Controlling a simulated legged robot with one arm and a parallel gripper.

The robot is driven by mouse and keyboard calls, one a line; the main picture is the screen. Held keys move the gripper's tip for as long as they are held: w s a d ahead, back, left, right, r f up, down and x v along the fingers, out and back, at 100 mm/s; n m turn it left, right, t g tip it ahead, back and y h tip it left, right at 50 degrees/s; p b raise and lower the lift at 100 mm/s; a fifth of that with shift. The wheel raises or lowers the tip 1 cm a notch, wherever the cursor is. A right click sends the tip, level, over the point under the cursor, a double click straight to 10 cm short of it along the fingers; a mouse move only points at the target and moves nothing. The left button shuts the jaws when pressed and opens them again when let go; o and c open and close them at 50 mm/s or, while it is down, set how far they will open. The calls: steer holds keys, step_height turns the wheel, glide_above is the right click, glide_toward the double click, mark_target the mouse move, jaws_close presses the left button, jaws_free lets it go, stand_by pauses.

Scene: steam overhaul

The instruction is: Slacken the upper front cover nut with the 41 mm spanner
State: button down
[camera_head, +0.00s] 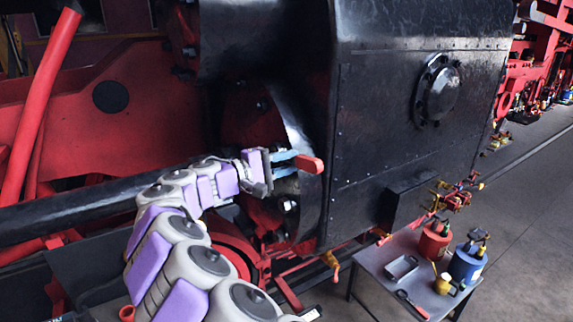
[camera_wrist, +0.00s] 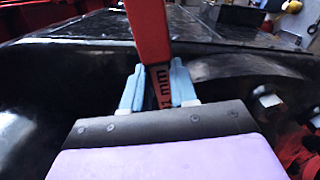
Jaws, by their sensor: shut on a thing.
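My gripper (camera_head: 284,163) is at the end of my arm in front of the round cover (camera_head: 245,120) of the black cylinder. Its blue fingers are shut on a red-handled spanner (camera_head: 309,164). In the wrist view the spanner (camera_wrist: 150,35) stands between the two fingertips (camera_wrist: 158,85), with part of an "mm" marking showing; the size number is not clear. The spanner's jaw is hidden, so I cannot tell whether it sits on a nut. One cover nut (camera_head: 263,105) shows above my gripper and another (camera_head: 290,205) below it. A nut (camera_wrist: 268,98) also shows at right in the wrist view.
A riveted black casing (camera_head: 390,130) stands just right of my gripper. A low metal table (camera_head: 375,262) at lower right bears a red can (camera_head: 434,242), a blue can (camera_head: 466,267) and a small tray (camera_head: 402,267). Open floor (camera_head: 530,240) lies to the right.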

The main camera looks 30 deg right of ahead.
steer(key=shift+f+m+b, duration=0.55)
steer(key=shift+m+b, duration=0.05)
steer(key=shift+b, duration=1.05)
steer(key=shift+a, duration=0.15)
steer(key=shift+s+a, duration=0.15)
steer(key=shift+a, duration=2.5)
steer(key=s+a+b, duration=0.3)
steer(key=s+b, duration=0.2)
steer(key=s, duration=0.9)
steer(key=shift+a, duration=0.25)
